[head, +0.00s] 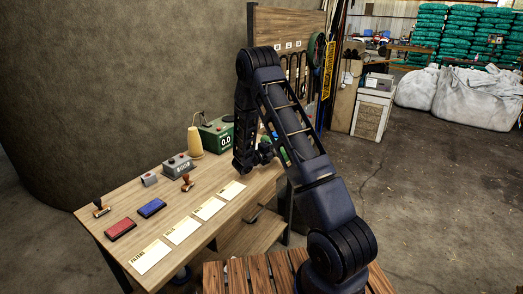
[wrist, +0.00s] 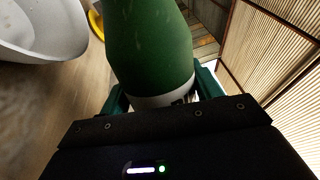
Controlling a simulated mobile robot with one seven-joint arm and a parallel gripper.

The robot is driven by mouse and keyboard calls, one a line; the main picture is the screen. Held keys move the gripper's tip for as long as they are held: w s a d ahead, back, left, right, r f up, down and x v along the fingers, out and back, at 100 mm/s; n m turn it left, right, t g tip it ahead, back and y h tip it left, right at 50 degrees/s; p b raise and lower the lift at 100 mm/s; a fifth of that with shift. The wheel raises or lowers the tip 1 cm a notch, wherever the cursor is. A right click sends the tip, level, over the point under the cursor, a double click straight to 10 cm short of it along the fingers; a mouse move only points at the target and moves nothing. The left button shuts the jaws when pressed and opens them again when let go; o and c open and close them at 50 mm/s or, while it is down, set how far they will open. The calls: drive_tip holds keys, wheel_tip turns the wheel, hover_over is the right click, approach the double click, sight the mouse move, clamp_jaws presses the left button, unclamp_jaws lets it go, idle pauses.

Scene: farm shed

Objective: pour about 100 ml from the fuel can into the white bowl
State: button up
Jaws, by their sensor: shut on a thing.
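My gripper (wrist: 163,94) is shut on a green, rounded can with a white band near the jaws, which I take as the fuel can (wrist: 150,45). Its spout end is out of the wrist view. In the head view my gripper (head: 266,152) is small and partly hidden by my arm; a bit of green (head: 283,156) shows beside it. The white bowl (wrist: 40,45) is at the upper left of the wrist view, apart from the can and cut off by the frame. I cannot make out the bowl in the head view. Its contents are not visible.
On the workbench (head: 150,217) stand a green box with a 0.0 display (head: 217,135), a yellow cone-shaped thing (head: 195,142), a grey button box (head: 178,165), stamps, a red pad (head: 120,229), a blue pad (head: 152,207) and several labelled cards. A tool board (head: 285,25) rises behind.

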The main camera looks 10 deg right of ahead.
drive_tip(key=shift+s+d+n, duration=0.15)
drive_tip(key=shift+s+n, duration=0.2)
drive_tip(key=shift+n, duration=0.05)
idle(0.7)
drive_tip(key=shift+r+n, duration=0.2)
drive_tip(key=shift+n, duration=0.2)
idle(1.4)
drive_tip(key=shift+f+m, duration=0.2)
drive_tip(key=shift+m, duration=0.4)
drive_tip(key=shift+d+m, duration=0.1)
drive_tip(key=shift+m, duration=0.4)
drive_tip(key=shift+s+d+f+m, duration=0.3)
drive_tip(key=shift+s+f+m, duration=0.4)
drive_tip(key=shift+m, duration=0.3)
drive_tip(key=shift+a, duration=0.1)
drive_tip(key=shift+w+f+m, duration=0.1)
drive_tip(key=shift+m, duration=0.4)
